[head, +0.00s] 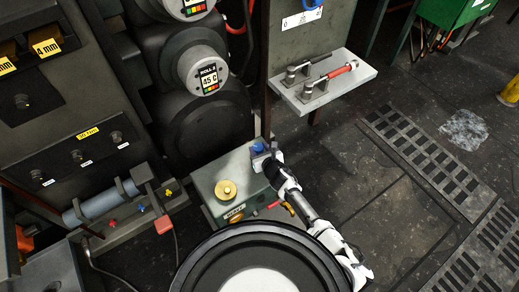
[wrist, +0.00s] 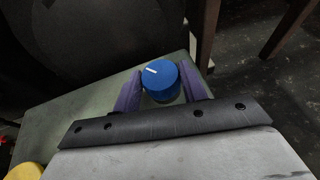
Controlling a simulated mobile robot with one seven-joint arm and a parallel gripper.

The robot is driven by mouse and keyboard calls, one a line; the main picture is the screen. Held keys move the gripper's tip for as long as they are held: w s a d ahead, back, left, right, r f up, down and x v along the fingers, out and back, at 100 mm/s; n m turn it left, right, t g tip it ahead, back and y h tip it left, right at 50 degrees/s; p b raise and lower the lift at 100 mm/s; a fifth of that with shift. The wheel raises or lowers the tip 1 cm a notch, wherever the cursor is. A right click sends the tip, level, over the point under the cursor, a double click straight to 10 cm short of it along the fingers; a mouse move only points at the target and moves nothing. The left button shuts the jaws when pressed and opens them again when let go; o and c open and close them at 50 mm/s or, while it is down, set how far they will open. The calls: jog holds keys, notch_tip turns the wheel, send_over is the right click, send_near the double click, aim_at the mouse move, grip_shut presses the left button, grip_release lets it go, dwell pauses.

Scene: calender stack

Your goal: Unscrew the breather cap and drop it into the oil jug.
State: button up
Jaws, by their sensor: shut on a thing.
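The blue breather cap (head: 258,149) sits at the back right of the grey-green gearbox top (head: 212,178). In the wrist view the cap (wrist: 161,80) is round, with a white mark pointing to the upper left. My gripper (head: 266,153) reaches it from the right. In the wrist view the purple fingers of my gripper (wrist: 160,88) are on either side of the cap and shut on it. The cap is low at the box top; whether its thread is engaged is hidden. I cannot make out an oil jug for certain.
A brass-yellow round cap (head: 226,190) stands on the same box. A shelf (head: 322,85) with two handled tools is fixed behind to the right. A red-handled lever (head: 275,204) shows at the box's right side. Floor grates (head: 425,150) lie to the right.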

jog(key=shift+c, duration=0.8)
jog(key=shift+f+n+g+b, duration=0.1)
jog(key=shift+n+g+b, duration=0.2)
jog(key=shift+b, duration=0.05)
jog(key=shift+d+n+g+y+b, duration=0.1)
jog(key=shift+n+g+y+b, duration=0.2)
jog(key=shift+n+y+b, duration=0.45)
jog(key=shift+y, duration=0.25)
jog(key=shift+w+d+n+g+y+b, duration=0.1)
jog(key=shift+w+n+g+y+b, duration=0.05)
jog(key=shift+n+g+y+b, duration=0.8)
jog(key=shift+b, duration=0.4)
jog(key=shift+n+y+b, duration=0.25)
jog(key=shift+n+b, duration=0.15)
jog(key=shift+b, duration=0.1)
jog(key=shift+w+d+n+g+y+b, duration=0.1)
jog(key=shift+n+g+y+b, duration=0.5)
jog(key=shift+b, duration=0.65)
jog(key=shift+g, duration=0.35)
